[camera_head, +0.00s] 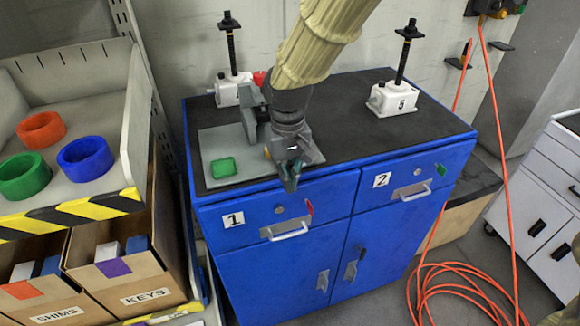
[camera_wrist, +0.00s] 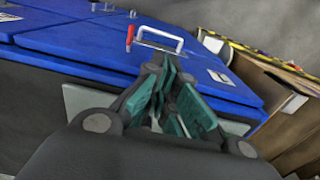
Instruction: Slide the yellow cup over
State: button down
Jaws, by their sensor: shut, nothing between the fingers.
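I cannot make out a yellow cup in either view. A small yellow patch (camera_head: 267,152) shows beside my gripper, and I cannot tell what it belongs to. My gripper (camera_head: 289,182) is shut and empty, pointing down near the front edge of the blue cabinet's dark top, above drawer 1. In the wrist view its teal fingers (camera_wrist: 168,72) come together, with a drawer handle (camera_wrist: 160,40) beyond them. My arm hides part of the plate.
The cabinet top (camera_head: 350,135) is clear at the right front. A white screw jack (camera_head: 392,98) marked 5 stands at the back right, another (camera_head: 228,91) at the back left. Left shelf holds orange-red (camera_head: 40,130), green (camera_head: 24,185) and blue (camera_head: 85,168) rings. An orange hose (camera_head: 440,285) lies on the floor.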

jog(key=shift+w+a+p, duration=0.2)
jog(key=shift+w+a, duration=0.05)
jog(key=shift+w, duration=0.4)
jog(key=shift+w+a+p, duration=0.15)
jog(key=shift+w+a, duration=0.05)
jog(key=shift+w, duration=0.45)
